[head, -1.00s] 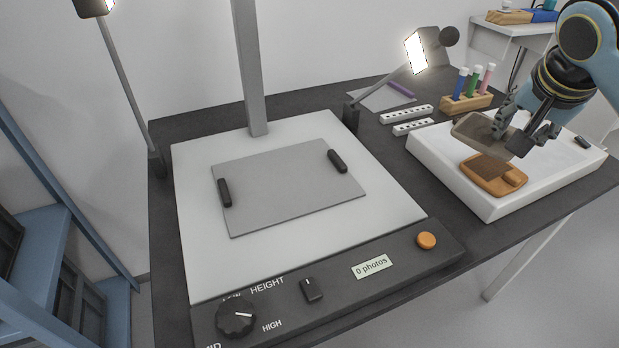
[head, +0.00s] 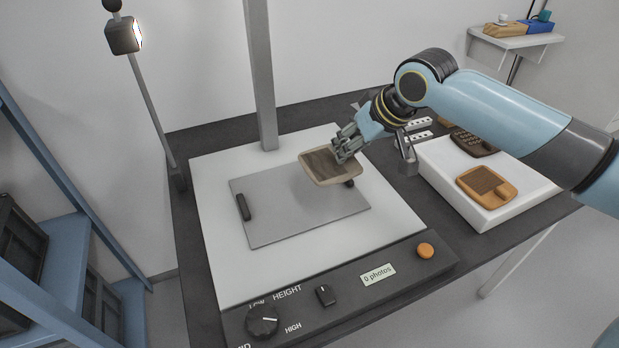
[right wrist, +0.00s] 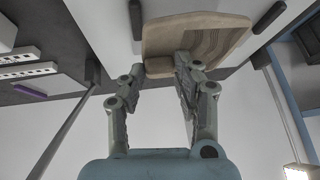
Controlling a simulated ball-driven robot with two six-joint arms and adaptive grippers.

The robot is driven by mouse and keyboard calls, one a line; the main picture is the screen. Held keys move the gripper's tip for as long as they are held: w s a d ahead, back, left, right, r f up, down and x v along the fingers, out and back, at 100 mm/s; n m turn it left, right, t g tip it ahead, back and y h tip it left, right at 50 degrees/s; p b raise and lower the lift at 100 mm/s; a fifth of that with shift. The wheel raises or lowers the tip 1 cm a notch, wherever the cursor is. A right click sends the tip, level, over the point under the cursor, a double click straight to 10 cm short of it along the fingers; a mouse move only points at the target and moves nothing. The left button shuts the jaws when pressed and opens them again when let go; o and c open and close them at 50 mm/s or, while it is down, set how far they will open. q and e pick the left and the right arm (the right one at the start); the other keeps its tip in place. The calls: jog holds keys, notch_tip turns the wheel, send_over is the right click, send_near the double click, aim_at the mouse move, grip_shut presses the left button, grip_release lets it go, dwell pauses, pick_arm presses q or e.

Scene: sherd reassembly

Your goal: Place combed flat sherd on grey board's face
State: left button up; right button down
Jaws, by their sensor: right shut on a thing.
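The combed flat sherd (head: 326,168) is a tan, rounded plate with a darker brown combed area. My right gripper (head: 344,152) is shut on its far right edge and holds it, slightly tilted, above the right part of the grey board (head: 283,221). In the right wrist view the sherd (right wrist: 203,35) lies beyond the fingers (right wrist: 183,68), its combing visible as curved lines. The grey board lies on a white copy-stand base (head: 212,265), with a black bar at its left and another at its right, partly covered by the sherd. My left gripper is out of view.
An orange-brown sherd (head: 487,187) with a dark patch lies on the white padded tray (head: 450,185) at right; a dark sherd (head: 470,141) lies behind it. A grey column (head: 261,80) rises behind the board. A lamp (head: 124,36) stands at left. The board's left and front are clear.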

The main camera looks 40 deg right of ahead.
aim_at(317, 160)
jog(key=w+a+f, duration=0.2)
jog(key=w+a, duration=0.1)
jog(key=w+a+f, duration=0.1)
jog(key=a+f, duration=0.1)
jog(key=shift+w+a+f, duration=0.1)
jog(key=shift+w+a, duration=0.1)
jog(key=shift+a, duration=0.05)
jog(key=shift+f+b, duration=0.45)
jog(key=shift+f, duration=1.5)
jog(key=shift+f, duration=0.15)
jog(key=c, duration=0.9)
grip_release()
jog(key=shift+c, duration=0.2)
jog(key=p+v, duration=0.2)
jog(key=v, duration=1)
jog(key=shift+r, duration=0.2)
